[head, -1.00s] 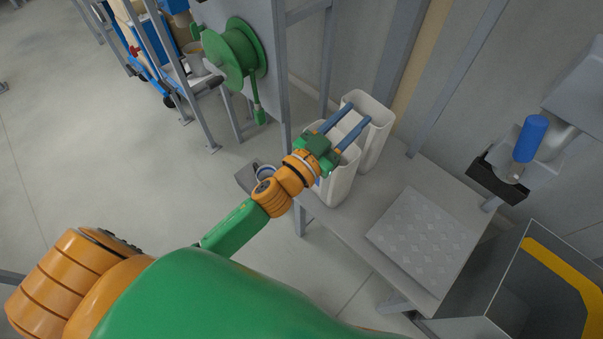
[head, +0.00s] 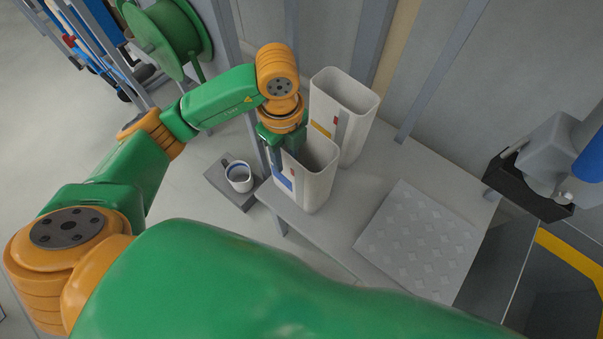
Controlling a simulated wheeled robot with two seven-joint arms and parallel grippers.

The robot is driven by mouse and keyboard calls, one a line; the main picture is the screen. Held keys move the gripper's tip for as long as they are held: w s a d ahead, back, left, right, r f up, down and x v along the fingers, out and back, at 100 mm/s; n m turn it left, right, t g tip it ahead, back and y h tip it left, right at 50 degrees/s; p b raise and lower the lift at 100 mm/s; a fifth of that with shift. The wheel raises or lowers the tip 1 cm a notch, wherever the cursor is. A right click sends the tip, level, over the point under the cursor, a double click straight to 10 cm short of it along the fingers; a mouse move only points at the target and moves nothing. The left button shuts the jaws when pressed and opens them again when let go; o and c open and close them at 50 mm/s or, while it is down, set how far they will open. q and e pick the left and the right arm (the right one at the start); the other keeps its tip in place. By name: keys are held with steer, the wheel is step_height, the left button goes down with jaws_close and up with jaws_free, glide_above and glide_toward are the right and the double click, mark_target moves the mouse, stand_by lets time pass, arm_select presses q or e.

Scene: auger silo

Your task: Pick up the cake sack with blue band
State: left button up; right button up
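The cake sack with the blue band (head: 318,185) is a white, open-topped, upright container near the left edge of the grey table. Its blue patch (head: 283,181) shows low on the left face, with a small red mark near it. My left gripper (head: 285,158) points down at the sack's left rim, its dark fingers overlapping the rim in the picture. Whether they touch or grip the wall is hidden. A similar white sack with a yellow band (head: 349,104) stands upright just behind. My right gripper is out of view.
A textured grey plate (head: 425,240) lies on the table (head: 345,215), right of the sacks. A white mug (head: 239,177) sits on a small grey block at left. A green reel (head: 168,35) hangs behind my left arm. A dark bin with a yellow stripe (head: 575,255) stands at right.

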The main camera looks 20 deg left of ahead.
mark_target(288, 167)
arm_select(q)
step_height(288, 167, down, 5)
steer(key=shift+w+f, duration=0.15)
jaws_close()
stand_by(1.4)
